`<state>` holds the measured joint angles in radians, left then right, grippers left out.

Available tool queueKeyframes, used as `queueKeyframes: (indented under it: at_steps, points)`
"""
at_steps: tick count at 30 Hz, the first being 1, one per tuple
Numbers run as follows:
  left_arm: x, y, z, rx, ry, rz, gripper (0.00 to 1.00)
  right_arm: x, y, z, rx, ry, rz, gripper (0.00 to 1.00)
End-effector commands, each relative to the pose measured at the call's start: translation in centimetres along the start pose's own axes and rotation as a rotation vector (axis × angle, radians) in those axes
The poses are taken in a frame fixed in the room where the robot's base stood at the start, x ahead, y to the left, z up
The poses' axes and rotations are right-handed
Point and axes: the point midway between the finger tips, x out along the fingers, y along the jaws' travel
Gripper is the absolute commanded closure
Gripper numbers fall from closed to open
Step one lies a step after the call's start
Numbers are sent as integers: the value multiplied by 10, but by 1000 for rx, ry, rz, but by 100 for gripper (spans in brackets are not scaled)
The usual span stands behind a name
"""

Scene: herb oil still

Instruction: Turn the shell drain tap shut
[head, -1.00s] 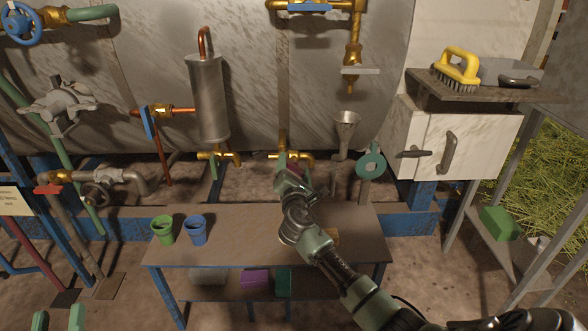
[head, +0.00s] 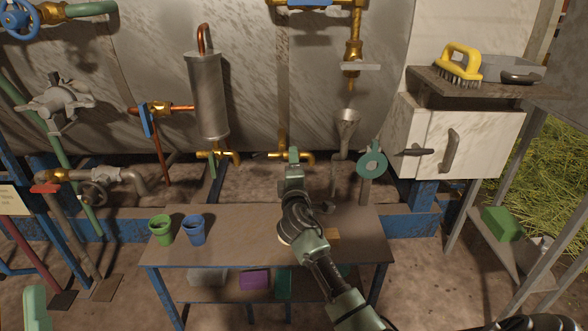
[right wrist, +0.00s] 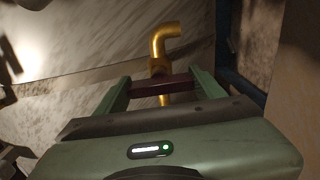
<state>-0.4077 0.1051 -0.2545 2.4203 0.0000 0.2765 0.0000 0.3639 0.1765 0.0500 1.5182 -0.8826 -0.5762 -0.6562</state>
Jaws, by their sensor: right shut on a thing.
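A brass tap (head: 276,155) sticks out low on the big steel shell in the middle of the head view. My right gripper (head: 293,156) is in front of it and hides its handle there. In the right wrist view the dark red handle (right wrist: 162,87) spans between the two green fingers of my right gripper (right wrist: 160,89), which is shut on it. The handle lies crosswise over the brass body, with the bent brass pipe (right wrist: 158,42) beyond. Part of my left gripper (head: 35,308) shows at the bottom left edge, its jaws not clear.
A bench (head: 240,245) stands below with a green cup (head: 161,230) and a blue cup (head: 194,230). A second brass tap (head: 208,155) is to the left under the steel cylinder (head: 208,95). A funnel (head: 348,122) and green disc (head: 371,163) are close on the right.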

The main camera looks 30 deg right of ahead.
Motion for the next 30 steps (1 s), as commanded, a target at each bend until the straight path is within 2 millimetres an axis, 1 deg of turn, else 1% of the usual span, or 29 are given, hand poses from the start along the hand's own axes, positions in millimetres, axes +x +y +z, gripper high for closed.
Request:
queueKeyframes:
  at_steps: [1, 9, 22, 23, 24, 25, 30]
  points:
    - [0, 0, -2, -1, 14, 1, 64, -1, -3, -1, 21, 0, -5, 71]
    - [-1, 1, -11, -3, 58, 2, 64, -1, -3, 0, 81, 0, -5, 71]
    - [-1, 1, -12, -3, 63, 3, 64, -1, -3, 0, 90, 0, -6, 71]
    - [-1, 1, -12, -3, 63, 3, 64, -1, -3, 0, 90, 0, -6, 25]
    - [-1, 1, -12, -3, 63, 3, 64, 0, -3, 0, 90, -1, -6, 14]
    - [-1, 1, -12, -3, 63, 3, 64, 0, -3, 0, 89, -1, -6, 9]
    - [-1, 1, -12, -3, 63, 3, 64, 0, -2, 0, 87, 0, -3, 9]
